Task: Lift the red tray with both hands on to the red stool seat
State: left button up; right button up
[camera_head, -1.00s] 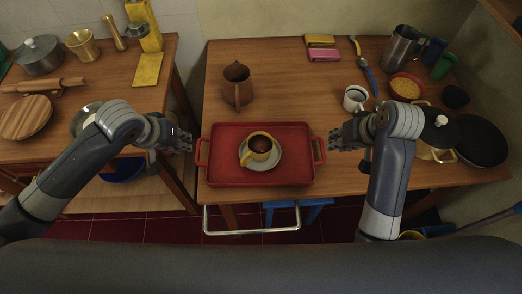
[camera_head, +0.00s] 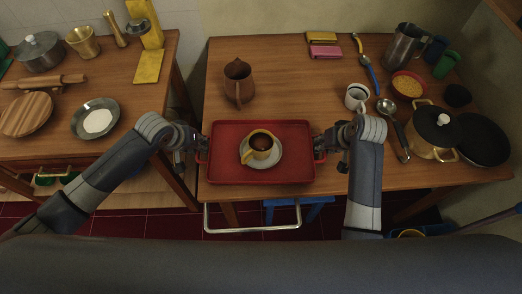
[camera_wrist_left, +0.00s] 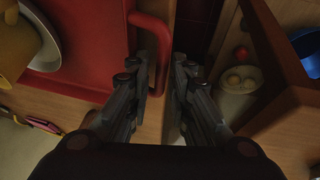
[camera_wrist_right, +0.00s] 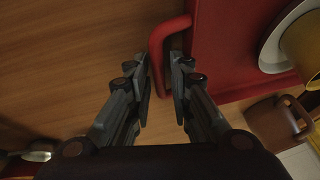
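The red tray (camera_head: 222,172) lies flat on the wooden table near its front edge. It carries a white saucer (camera_head: 272,163) with a yellow cup (camera_head: 260,152) of dark liquid. My left gripper (camera_head: 200,146) is at the tray's left handle. In the left wrist view its fingers (camera_wrist_left: 162,72) are apart, with the red handle (camera_wrist_left: 150,24) running between them. My right gripper (camera_head: 320,146) is at the right handle. In the right wrist view its fingers (camera_wrist_right: 161,75) are apart on both sides of the handle (camera_wrist_right: 157,55). I see no red stool seat.
A brown jug (camera_head: 238,84) stands behind the tray. A white mug (camera_head: 356,97), a ladle (camera_head: 396,130) and a lidded pot (camera_head: 434,130) are to the right. A blue stool (camera_head: 312,210) and a metal rail (camera_head: 250,232) show below the table's front edge.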

pick_arm(q)
grip_shut()
pick_arm(e)
grip_shut()
pick_arm(q)
jog(key=shift+r, duration=0.15)
pick_arm(e)
jog(key=shift+r, duration=0.15)
